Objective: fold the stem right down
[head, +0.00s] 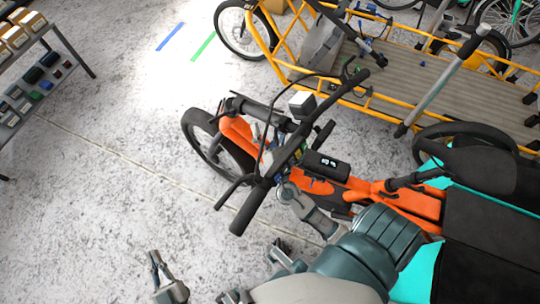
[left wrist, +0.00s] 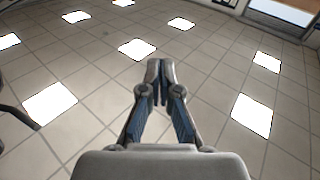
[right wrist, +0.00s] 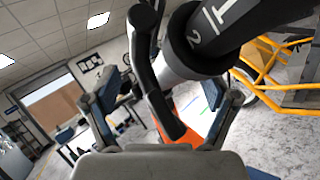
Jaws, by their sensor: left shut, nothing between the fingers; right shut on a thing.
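The orange bike's folding stem (right wrist: 215,40) is a black tube with white marks and a silver section, seen close up in the right wrist view. In the head view the black handlebar (head: 290,152) slants across above the orange frame, folded low over the bike's front. My right gripper (head: 284,186) is at the stem just below the handlebar, its fingers (right wrist: 165,105) spread around it and shut on it. A black bar crosses between the fingers; the exact contact is hidden. My left gripper (head: 154,258) is shut and empty over bare floor; its fingertips (left wrist: 160,68) meet in the left wrist view.
A yellow cargo bike (head: 375,100) stands behind, close to the orange bike's front. A shelf with boxes (head: 40,75) is at the upper left. The black cargo box (head: 490,230) is at the right. Concrete floor at the left is clear.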

